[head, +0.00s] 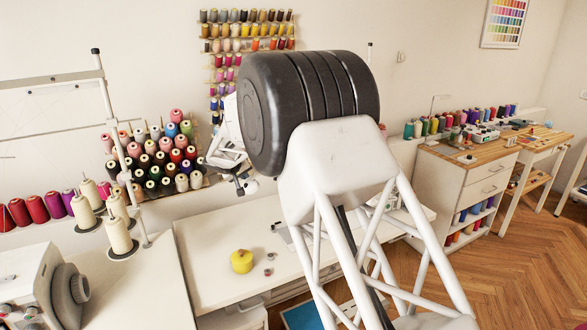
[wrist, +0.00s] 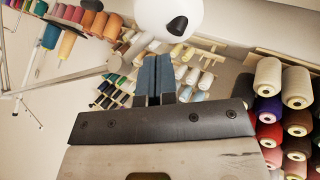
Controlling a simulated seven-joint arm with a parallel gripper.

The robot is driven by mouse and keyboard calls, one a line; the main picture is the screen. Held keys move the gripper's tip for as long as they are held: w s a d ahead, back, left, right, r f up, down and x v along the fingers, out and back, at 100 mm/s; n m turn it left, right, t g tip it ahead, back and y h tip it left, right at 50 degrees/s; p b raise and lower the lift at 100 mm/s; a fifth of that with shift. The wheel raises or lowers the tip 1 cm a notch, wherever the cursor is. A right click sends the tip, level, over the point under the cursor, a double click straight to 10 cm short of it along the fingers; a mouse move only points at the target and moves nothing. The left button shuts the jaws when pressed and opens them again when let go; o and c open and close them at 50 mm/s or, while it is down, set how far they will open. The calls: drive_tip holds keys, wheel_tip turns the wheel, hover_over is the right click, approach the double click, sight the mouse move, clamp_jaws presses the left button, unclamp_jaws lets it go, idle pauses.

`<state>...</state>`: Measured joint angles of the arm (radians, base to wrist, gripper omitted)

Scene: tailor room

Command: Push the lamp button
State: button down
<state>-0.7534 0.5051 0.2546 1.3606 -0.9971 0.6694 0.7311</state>
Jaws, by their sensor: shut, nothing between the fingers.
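The lamp's rounded white head (wrist: 165,14) is at the top of the wrist view, cut off by the frame edge. Its black button (wrist: 177,26) faces toward my gripper. A pale lamp arm (wrist: 85,72) runs from the head down to the left. My gripper (wrist: 158,60) is shut and empty, its two blue-grey fingers side by side. The fingertips appear just below and slightly left of the button in the picture; a gap shows between them, its depth unclear. In the head view my own arm covers much of the middle, and I cannot clearly make out the lamp or the button.
Thread spools fill a wall rack (head: 245,32) and a slanted stand (head: 160,160). Large spools (wrist: 297,88) show at the right of the wrist view. A white table (head: 215,255) carries a yellow round object (head: 241,261). A sewing machine (head: 45,285) stands at lower left.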

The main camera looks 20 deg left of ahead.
sight(245, 184)
drive_tip(key=shift+r, duration=2.45)
